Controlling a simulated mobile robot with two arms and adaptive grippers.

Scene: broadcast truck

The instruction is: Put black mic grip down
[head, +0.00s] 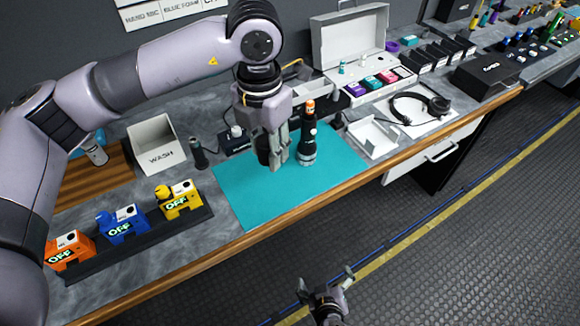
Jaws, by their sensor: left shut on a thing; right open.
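My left gripper (277,163) is over the teal mat (245,195), shut on a dark thing, likely the black mic grip (263,149), which is mostly hidden behind the fingers. I cannot tell whether its lower end touches the mat. A black upright device (308,140) with an orange tip and a grey band stands on the mat just right of the gripper. My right gripper (326,279) is open and empty, out over the floor in front of the bench.
Left of the mat are a white WASH bin (157,143), a small dark cylinder (199,154) and a rack with orange, blue and yellow OFF boxes (181,200). Right of it are a white tray (372,137), headphones (420,106) and an open white case (350,43). The mat's front left is clear.

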